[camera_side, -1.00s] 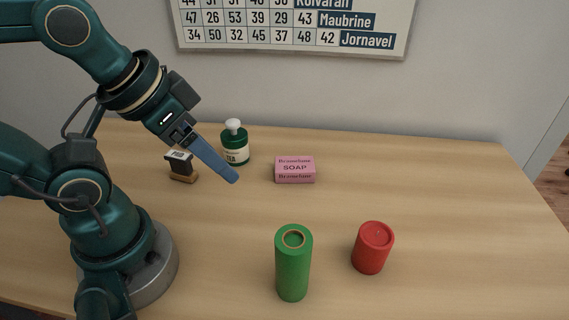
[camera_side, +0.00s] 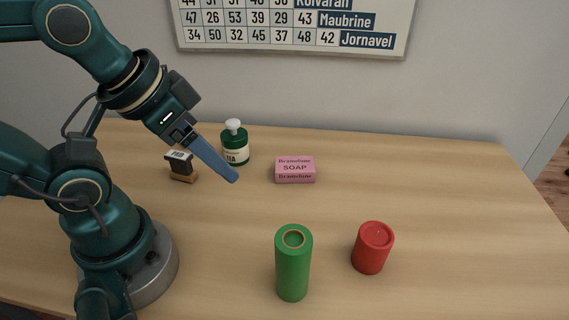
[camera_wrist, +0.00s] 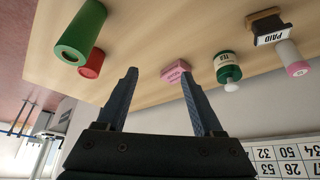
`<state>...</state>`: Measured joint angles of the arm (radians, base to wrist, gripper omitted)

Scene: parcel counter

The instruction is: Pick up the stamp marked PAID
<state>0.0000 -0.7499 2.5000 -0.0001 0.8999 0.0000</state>
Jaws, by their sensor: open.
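The stamp (camera_side: 181,168) is a dark block on a wooden base, standing on the counter left of my gripper in the side view. Its label is hard to read there. In the wrist view the stamp (camera_wrist: 270,32) shows at the upper right, with PAID on its white label. My gripper (camera_side: 235,180) is raised over the counter, pointing down to the right. In the wrist view my gripper (camera_wrist: 159,73) has its two fingers wide apart with nothing between them, and the stamp is well outside them, to the right.
A green bottle (camera_side: 236,150) with a white top stands behind my gripper. A pink soap box (camera_side: 295,170) lies right of it. A green cylinder (camera_side: 292,270) and a red one (camera_side: 371,249) stand in front. A white-and-pink cylinder (camera_wrist: 289,55) is beside the stamp. The counter's right side is clear.

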